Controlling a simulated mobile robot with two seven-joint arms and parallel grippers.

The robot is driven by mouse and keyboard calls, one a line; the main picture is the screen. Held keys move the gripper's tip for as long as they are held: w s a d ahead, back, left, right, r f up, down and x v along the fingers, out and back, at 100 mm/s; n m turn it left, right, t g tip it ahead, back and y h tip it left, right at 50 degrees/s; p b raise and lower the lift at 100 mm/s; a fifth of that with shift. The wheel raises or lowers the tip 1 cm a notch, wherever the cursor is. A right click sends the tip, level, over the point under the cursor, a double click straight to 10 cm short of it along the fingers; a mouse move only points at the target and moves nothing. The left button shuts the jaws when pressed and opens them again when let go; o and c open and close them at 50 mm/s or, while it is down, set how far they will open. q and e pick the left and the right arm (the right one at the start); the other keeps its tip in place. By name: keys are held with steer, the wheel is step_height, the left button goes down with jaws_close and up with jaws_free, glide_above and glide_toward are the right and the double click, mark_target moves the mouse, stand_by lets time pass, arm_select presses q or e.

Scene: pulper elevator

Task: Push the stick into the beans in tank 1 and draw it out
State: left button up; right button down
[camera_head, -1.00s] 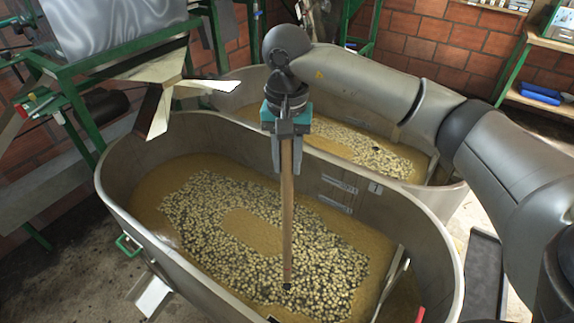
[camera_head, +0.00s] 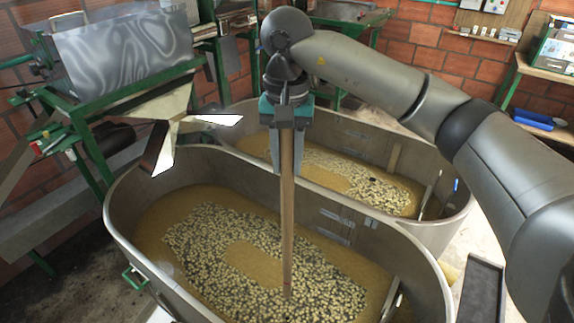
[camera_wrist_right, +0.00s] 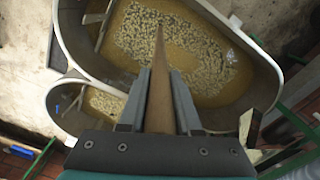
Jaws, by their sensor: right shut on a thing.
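My right gripper (camera_head: 286,122) is shut on a long wooden stick (camera_head: 287,205) and holds it near its top, almost upright. The stick also shows in the wrist view (camera_wrist_right: 160,85) between the two fingers (camera_wrist_right: 158,105). It hangs over the nearer steel tank (camera_head: 128,190), which holds brownish liquid and a layer of pale beans (camera_head: 210,247). The stick's lower end appears at the beans; I cannot tell whether it is in them or just above. My left gripper is out of view.
A second tank (camera_head: 452,217) with beans stands behind the nearer one. A green-framed machine with a metal chute (camera_head: 170,125) stands at the left. A dark tray (camera_head: 482,290) lies at the right. A shelf with a blue box (camera_head: 533,120) is at the back right.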

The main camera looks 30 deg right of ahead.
step_height(320, 180, up, 9)
steer(key=p, duration=0.5)
steer(key=shift+f, duration=0.25)
steer(key=s+a+f+n+b, duration=0.1)
steer(key=s+f+n+b, duration=0.1)
steer(key=f+b, duration=0.5)
steer(key=s+a+f+n+b, duration=0.2)
steer(key=s+f+b, duration=0.2)
steer(key=f+b, duration=0.4)
steer(key=s+a+f+n+b, duration=0.2)
steer(key=f+b, duration=0.6)
steer(key=f, duration=0.6)
steer(key=shift+s+f+n, duration=0.3)
steer(key=shift+s+n, duration=0.1)
steer(key=shift+s, duration=0.1)
steer(key=shift+w+r, duration=0.1)
stand_by(1.3)
